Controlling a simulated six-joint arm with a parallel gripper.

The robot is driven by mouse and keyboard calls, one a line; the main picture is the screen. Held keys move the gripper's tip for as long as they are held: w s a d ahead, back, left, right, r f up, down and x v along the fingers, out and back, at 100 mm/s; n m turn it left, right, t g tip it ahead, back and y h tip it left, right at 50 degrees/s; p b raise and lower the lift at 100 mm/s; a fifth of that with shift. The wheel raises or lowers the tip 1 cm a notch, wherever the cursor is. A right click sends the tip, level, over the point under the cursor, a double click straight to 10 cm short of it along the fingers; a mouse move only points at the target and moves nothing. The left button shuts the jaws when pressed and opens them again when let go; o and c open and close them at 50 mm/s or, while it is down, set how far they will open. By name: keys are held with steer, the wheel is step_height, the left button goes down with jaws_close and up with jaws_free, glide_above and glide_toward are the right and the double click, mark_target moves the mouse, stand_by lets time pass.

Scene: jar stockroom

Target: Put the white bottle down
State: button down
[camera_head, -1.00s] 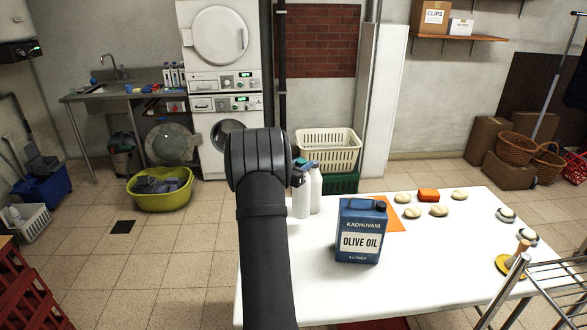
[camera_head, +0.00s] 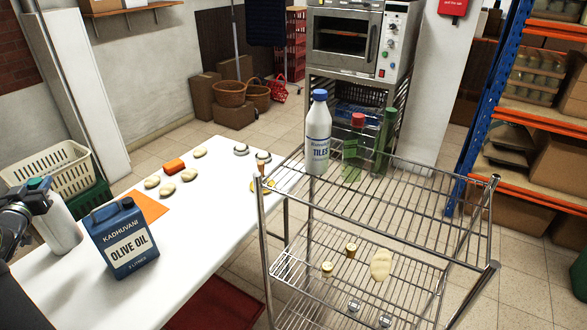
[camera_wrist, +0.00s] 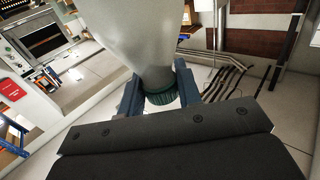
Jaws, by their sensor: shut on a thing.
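A white bottle (camera_head: 60,225) with a green cap is at the left edge of the head view, by the far-left side of the white table. My gripper (camera_head: 38,197) is at its cap end. In the wrist view, my gripper (camera_wrist: 160,88) has its blue fingers on both sides of the green cap (camera_wrist: 160,98), shut on the bottle, whose pale body (camera_wrist: 135,35) fills the upper middle. Whether the bottle's base touches the table cannot be told.
A blue olive oil can (camera_head: 125,238) stands on the white table (camera_head: 195,255), right of the bottle. An orange sheet (camera_head: 149,207) and several pale lumps lie beyond it. A wire rack (camera_head: 400,205) at right holds a TILES bottle (camera_head: 318,138) and green bottles.

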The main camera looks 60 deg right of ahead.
steer(key=s+d+r+m+g+h, duration=0.25)
steer(key=s+d+r+g, duration=0.2)
steer(key=d, duration=0.85)
steer(key=s+d+r+m+g+h, duration=0.1)
steer(key=s+d+r+m+g, duration=0.35)
steer(key=d, duration=0.85)
steer(key=s+d+r+m+g+h, duration=0.2)
steer(key=s+d+r+g, duration=0.3)
steer(key=d, duration=0.8)
steer(key=s+d+r+m+g+y, duration=0.1)
steer(key=s+d+r+m+g, duration=0.25)
steer(key=s+d, duration=0.55)
steer(key=s+d+r+m+g+y, duration=0.1)
steer(key=s+d+r+m+g, duration=0.2)
steer(key=s+d, duration=0.55)
steer(key=s+d+r+m+g+y, duration=0.1)
steer(key=s+d+r+g+y, duration=0.15)
steer(key=s, duration=0.95)
steer(key=s+d+r+m+g+y, duration=0.1)
steer(key=s+d+r+m+g, duration=0.2)
steer(key=s, duration=1)
step_height(320, 180, down, 8)
steer(key=n, duration=0.1)
steer(key=shift+d+f, duration=0.15)
steer(key=shift+f, duration=0.05)
steer(key=shift+w+f, duration=0.1)
